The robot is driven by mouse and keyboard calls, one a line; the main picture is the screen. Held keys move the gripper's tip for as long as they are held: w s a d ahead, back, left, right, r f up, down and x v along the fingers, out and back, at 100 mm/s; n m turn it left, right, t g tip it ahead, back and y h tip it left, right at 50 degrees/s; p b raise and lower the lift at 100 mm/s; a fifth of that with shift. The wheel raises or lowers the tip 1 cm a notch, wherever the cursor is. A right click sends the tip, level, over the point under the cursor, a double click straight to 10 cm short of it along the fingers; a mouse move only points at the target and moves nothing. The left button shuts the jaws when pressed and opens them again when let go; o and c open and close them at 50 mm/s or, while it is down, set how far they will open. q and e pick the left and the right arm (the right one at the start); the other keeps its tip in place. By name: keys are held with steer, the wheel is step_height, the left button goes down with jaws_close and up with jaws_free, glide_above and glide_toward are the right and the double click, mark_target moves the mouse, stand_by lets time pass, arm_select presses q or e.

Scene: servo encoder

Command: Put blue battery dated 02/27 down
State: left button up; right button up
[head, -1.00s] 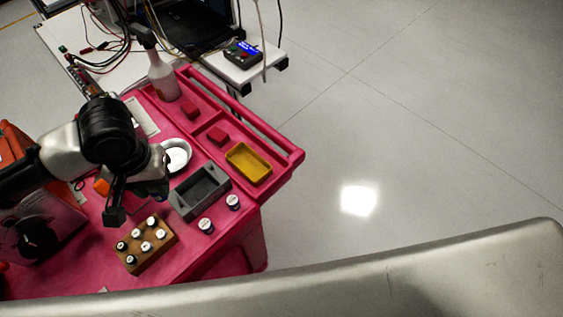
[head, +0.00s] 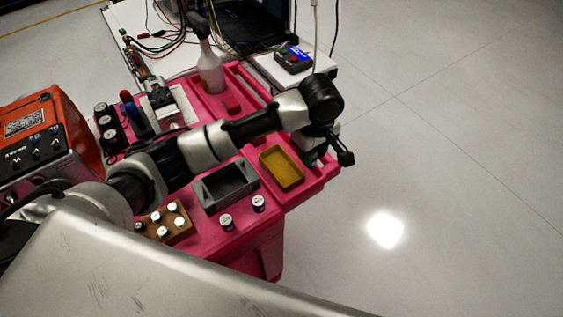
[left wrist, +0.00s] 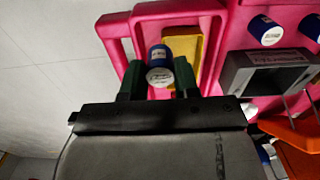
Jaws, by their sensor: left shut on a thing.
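The blue battery (left wrist: 158,56) shows in the left wrist view, with a white end facing the camera. Its date is not readable. My left gripper (left wrist: 159,80) is shut on it, with a dark green finger on each side. In the head view my left gripper (head: 338,152) is out at the right edge of the pink cart (head: 245,240), beside the yellow tray (head: 281,168); the battery is not clearly visible there. In the left wrist view the yellow tray (left wrist: 198,42) lies beyond the battery, partly hidden by it. My right gripper is not in view.
A grey box (head: 224,187) stands left of the yellow tray. Two white-topped batteries (head: 226,223) (head: 258,203) stand near the cart's front edge. A brown block (head: 180,234) holds several more. A spray bottle (head: 209,72) and an orange machine (head: 42,135) stand farther off.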

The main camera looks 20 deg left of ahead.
arm_select(q)
steer(key=a+f, duration=0.1)
steer(key=a, duration=0.1)
steer(key=w+a+f, duration=0.1)
steer(key=a+f, duration=0.1)
steer(key=a, duration=0.1)
steer(key=a+f, duration=0.1)
steer(key=a, duration=0.1)
steer(key=shift+w+a+f+p, duration=0.3)
steer(key=shift+w+a+p, duration=0.05)
steer(key=shift+a+p, duration=0.05)
steer(key=shift+a+f, duration=0.15)
steer(key=shift+f, duration=2)
steer(key=shift+f, duration=0.1)
steer(key=o, duration=0.5)
step_height(320, 180, up, 12)
steer(key=shift+r, duration=0.2)
